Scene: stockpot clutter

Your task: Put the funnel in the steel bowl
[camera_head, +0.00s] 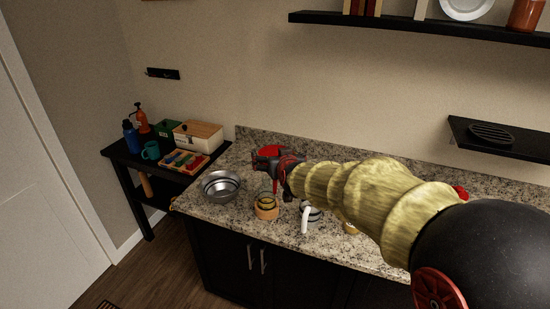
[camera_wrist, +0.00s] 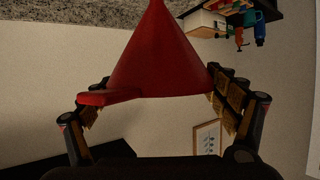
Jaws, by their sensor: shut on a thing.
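My gripper (camera_head: 267,162) is above the granite counter and shut on a red funnel (camera_wrist: 155,55). In the wrist view the funnel fills the middle between the two fingers, its wide rim toward the palm and its narrow end pointing away. In the head view only part of the red funnel (camera_head: 270,150) shows behind my gripper. The steel bowl (camera_head: 221,187) stands on the counter to the left and nearer than my gripper. Its inside looks empty. The bowl does not show in the wrist view.
A black side table (camera_head: 151,172) at left holds bottles, a teal mug (camera_head: 151,150) and boxes. Bare counter (camera_head: 237,160) lies behind the bowl.

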